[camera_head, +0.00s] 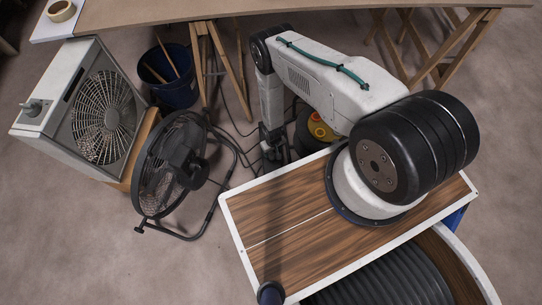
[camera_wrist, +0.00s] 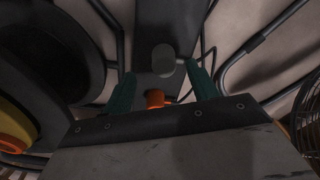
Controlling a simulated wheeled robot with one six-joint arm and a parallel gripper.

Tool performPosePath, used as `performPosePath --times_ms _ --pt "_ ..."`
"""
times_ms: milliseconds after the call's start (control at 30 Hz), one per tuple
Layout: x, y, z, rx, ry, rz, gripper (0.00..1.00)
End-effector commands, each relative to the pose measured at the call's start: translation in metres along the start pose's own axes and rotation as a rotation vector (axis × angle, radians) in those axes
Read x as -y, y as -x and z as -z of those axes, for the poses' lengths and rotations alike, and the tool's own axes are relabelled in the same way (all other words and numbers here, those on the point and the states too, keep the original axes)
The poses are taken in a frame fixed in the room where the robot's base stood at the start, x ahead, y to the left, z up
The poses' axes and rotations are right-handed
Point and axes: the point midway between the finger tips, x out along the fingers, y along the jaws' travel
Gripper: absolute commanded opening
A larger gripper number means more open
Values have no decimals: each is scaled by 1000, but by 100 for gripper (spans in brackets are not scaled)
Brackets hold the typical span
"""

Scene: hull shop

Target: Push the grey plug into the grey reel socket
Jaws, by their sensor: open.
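My gripper (camera_head: 274,152) points down at the left side of the cable reel (camera_head: 309,133), near the floor behind the wooden deck. In the wrist view its two green fingers (camera_wrist: 163,72) are apart. A grey rounded shape (camera_wrist: 163,58) on a dark upright bar shows between their tips; I cannot tell whether it is the grey plug or the grey socket. A small orange piece (camera_wrist: 155,98) shows nearer, between the fingers. The reel (camera_wrist: 55,50) fills the left of the wrist view, black with a yellow and orange hub. No plug is clearly made out in the head view.
A black floor fan (camera_head: 180,160) stands left of my gripper, with cables (camera_head: 228,125) on the floor between. A white box fan (camera_head: 105,115) and a blue bucket (camera_head: 178,88) are farther left. Wooden trestle legs (camera_head: 233,70) stand behind. The floor at lower left is clear.

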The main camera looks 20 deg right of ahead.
Motion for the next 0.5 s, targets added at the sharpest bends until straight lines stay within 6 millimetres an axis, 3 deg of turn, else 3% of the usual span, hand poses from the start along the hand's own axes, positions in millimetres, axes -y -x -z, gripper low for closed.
performPosePath --times_ms 300,500 --pt "5 -43 3 1 -2 -2 59" --pt "5 -49 3 2 -1 -2 59"
